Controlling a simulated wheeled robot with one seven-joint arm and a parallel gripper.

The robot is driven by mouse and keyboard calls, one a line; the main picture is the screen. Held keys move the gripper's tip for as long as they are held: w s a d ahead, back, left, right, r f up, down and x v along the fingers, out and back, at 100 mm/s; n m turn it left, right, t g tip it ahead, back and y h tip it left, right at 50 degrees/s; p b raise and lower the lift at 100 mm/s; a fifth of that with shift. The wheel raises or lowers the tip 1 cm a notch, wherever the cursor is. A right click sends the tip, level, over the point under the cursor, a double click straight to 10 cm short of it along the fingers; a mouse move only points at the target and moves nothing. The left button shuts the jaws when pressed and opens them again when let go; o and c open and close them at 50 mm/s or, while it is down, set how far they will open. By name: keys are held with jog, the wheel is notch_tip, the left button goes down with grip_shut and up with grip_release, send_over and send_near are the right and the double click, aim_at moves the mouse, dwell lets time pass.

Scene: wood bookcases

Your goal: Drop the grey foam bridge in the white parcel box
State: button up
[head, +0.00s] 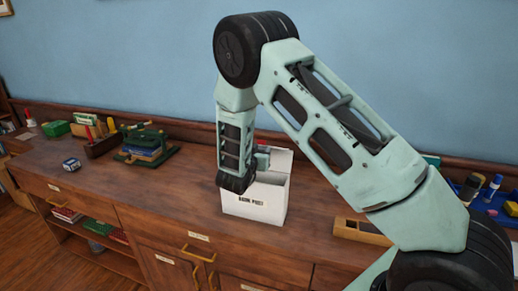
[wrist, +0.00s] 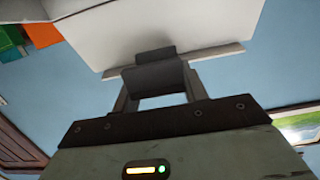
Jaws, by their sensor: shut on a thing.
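The white parcel box (head: 252,205) stands open on the wooden counter in the head view, with a dark-lettered label on its front. My gripper (head: 262,158) is at the box's opening, mostly hidden behind my own wrist. In the wrist view my gripper (wrist: 155,92) is shut on the grey foam bridge (wrist: 155,78), a dark grey block between the fingers. A white surface of the parcel box (wrist: 180,25) fills the top of that view, just beyond the bridge. The head view does not clearly show the bridge. I cannot tell how far inside the rim it is.
A green stand (head: 148,146), a blue-and-white cube (head: 71,163) and a dark wooden caddy (head: 102,143) are on the left. A small wooden tray (head: 362,232) is right of the box. A blue tray with a glue stick (head: 492,187) is farther right. Counter left of the box is clear.

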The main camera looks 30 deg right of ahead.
jog(key=shift+f+b, duration=0.35)
jog(key=shift+f, duration=0.6)
jog(key=o, duration=1)
jog(key=shift+r, duration=0.1)
jog(key=b+v, duration=0.4)
jog(key=v, duration=1.3)
jog(key=shift+s+a, duration=0.15)
jog(key=shift+a, duration=0.05)
